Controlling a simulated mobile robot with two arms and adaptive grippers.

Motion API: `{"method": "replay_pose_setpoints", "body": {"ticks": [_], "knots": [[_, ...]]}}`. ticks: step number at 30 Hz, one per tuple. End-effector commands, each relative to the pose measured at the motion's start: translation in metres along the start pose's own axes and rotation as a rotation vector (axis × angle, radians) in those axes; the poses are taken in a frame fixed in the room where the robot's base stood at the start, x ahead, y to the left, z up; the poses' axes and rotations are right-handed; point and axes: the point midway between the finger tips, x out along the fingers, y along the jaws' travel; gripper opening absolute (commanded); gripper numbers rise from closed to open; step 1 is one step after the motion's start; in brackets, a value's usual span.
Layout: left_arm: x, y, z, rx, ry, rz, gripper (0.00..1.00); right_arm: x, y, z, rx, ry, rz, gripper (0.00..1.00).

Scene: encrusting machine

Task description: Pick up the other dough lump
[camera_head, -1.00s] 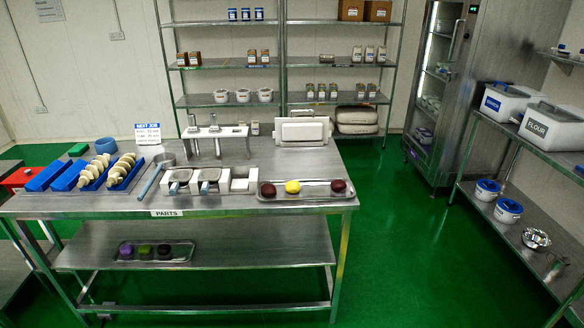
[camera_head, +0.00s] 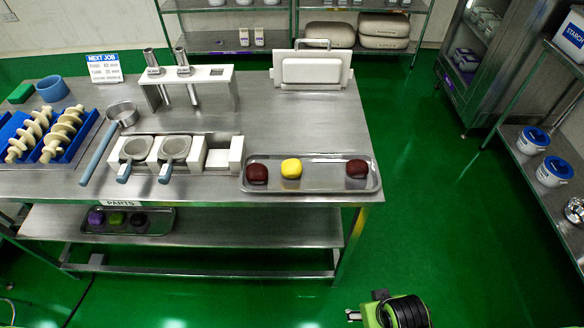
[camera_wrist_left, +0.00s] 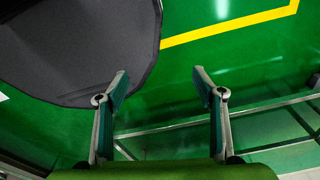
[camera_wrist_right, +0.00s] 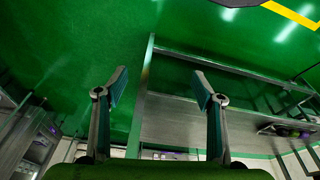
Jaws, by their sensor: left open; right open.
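A metal tray (camera_head: 325,178) at the front right of the table holds a dark red lump (camera_head: 257,174), a yellow lump (camera_head: 291,169) and another dark red lump (camera_head: 357,169). A second tray (camera_head: 166,228) on the lower shelf holds a purple lump (camera_head: 96,218), a green lump (camera_head: 117,219) and a dark lump (camera_head: 138,220). My left gripper (camera_wrist_left: 160,88) is open and empty above the floor. My right gripper (camera_wrist_right: 160,88) is open and empty, away from the lumps. Part of my right arm shows low in the head view.
A parts holder (camera_head: 220,158) with two scoop-like parts stands left of the upper tray. Blue trays with white screws (camera_head: 62,135) lie farther left. A white stand (camera_head: 200,75) and a white box-shaped part (camera_head: 311,72) are behind. Green floor right of the table is free.

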Motion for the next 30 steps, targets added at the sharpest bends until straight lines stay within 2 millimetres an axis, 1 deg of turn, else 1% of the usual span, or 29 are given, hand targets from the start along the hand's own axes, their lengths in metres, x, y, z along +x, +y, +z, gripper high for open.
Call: {"method": "replay_pose_setpoints", "body": {"ticks": [1, 5, 7, 8, 9, 10, 12, 14, 15, 21, 24, 27, 30], "knots": [[0.000, 0.001, 0.006, 0.000, -0.008, 0.001, 0.62, -0.015, 0.000, -0.007, 0.000, 0.014, 0.000, 0.62], [0.000, 0.002, 0.013, 0.000, -0.019, 0.002, 0.62, -0.051, 0.000, -0.027, -0.004, 0.063, 0.000, 0.62], [0.000, 0.002, 0.015, 0.000, -0.022, 0.003, 0.62, -0.070, -0.003, -0.042, -0.009, 0.108, -0.003, 0.62], [0.000, 0.003, 0.016, 0.000, -0.023, 0.003, 0.62, -0.080, -0.004, -0.052, -0.014, 0.140, -0.006, 0.62], [0.001, 0.003, 0.017, 0.000, -0.024, 0.003, 0.62, -0.093, -0.009, -0.072, -0.023, 0.205, -0.013, 0.62], [0.001, 0.003, 0.017, 0.000, -0.024, 0.003, 0.62, -0.100, -0.013, -0.087, -0.032, 0.258, -0.020, 0.62], [0.001, 0.003, 0.017, 0.000, -0.024, 0.003, 0.62, -0.107, -0.022, -0.115, -0.047, 0.353, -0.034, 0.62], [0.001, 0.003, 0.017, 0.000, -0.024, 0.003, 0.62, -0.112, -0.029, -0.135, -0.058, 0.426, -0.047, 0.62], [0.001, 0.003, 0.017, 0.000, -0.023, 0.003, 0.62, -0.115, -0.034, -0.149, -0.065, 0.475, -0.054, 0.62], [0.001, 0.002, 0.010, 0.000, -0.014, 0.002, 0.62, -0.130, -0.062, -0.210, -0.103, 0.713, -0.102, 0.62], [0.001, 0.001, 0.007, 0.000, -0.009, 0.002, 0.62, -0.140, -0.077, -0.236, -0.121, 0.832, -0.129, 0.62], [0.001, 0.001, 0.007, 0.000, -0.009, 0.001, 0.62, -0.149, -0.089, -0.255, -0.135, 0.930, -0.153, 0.62], [0.001, 0.001, 0.007, 0.000, -0.009, 0.001, 0.62, -0.156, -0.096, -0.266, -0.142, 0.987, -0.168, 0.62]]}}
